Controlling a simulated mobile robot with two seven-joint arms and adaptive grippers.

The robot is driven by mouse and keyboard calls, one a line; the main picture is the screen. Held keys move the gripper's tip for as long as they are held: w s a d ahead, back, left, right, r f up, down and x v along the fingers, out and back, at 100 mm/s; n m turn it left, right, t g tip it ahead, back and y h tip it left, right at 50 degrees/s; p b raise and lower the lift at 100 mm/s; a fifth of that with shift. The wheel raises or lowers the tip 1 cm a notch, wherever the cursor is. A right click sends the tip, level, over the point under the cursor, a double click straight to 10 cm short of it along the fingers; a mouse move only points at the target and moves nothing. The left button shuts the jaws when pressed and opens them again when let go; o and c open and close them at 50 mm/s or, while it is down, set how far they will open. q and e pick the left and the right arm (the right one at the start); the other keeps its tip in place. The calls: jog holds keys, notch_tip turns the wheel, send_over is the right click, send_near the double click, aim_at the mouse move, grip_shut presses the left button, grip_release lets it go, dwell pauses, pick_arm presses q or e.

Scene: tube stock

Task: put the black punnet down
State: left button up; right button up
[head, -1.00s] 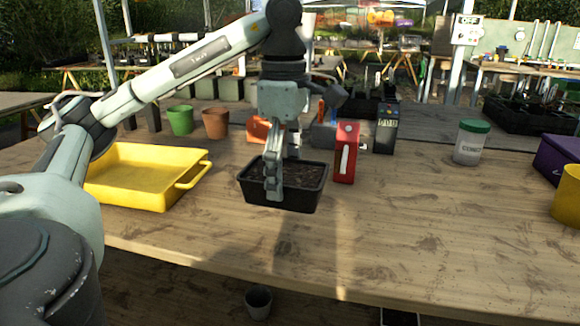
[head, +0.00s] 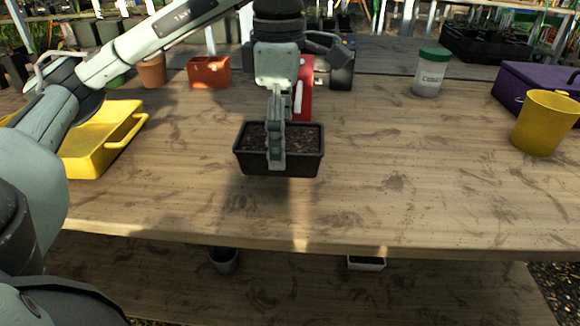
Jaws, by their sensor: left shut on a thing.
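The black punnet (head: 304,162) is a small rectangular tub filled with dark soil, level, in the middle of the head view. My left gripper (head: 276,158) comes down from above and is shut on the punnet's near wall, hiding part of that wall and the soil. A shadow lies on the wooden table (head: 370,205) in front of the punnet. I cannot tell for certain whether its base touches the table. My right gripper is not in view.
A yellow tray (head: 88,150) lies to the left. A red box (head: 306,100) stands close behind the punnet, with an orange pot (head: 209,73) behind left. A white jar (head: 430,75), purple box (head: 512,88) and yellow pot (head: 545,122) stand right. The table's front and centre right are clear.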

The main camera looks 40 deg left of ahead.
aim_at(292, 166)
pick_arm(q)
jog(key=shift+w+d+f, duration=0.25)
jog(key=shift+d+f, duration=0.25)
jog(key=shift+d, duration=0.3)
notch_tip(292, 166, down, 3)
jog(key=shift+f+b, duration=0.2)
jog(key=shift+b, duration=0.35)
jog(key=shift+f, duration=0.3)
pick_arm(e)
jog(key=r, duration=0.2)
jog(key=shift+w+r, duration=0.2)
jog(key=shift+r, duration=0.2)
pick_arm(q)
jog(key=shift+f, duration=0.1)
jog(key=o, duration=1.4)
jog(key=shift+c, duration=0.2)
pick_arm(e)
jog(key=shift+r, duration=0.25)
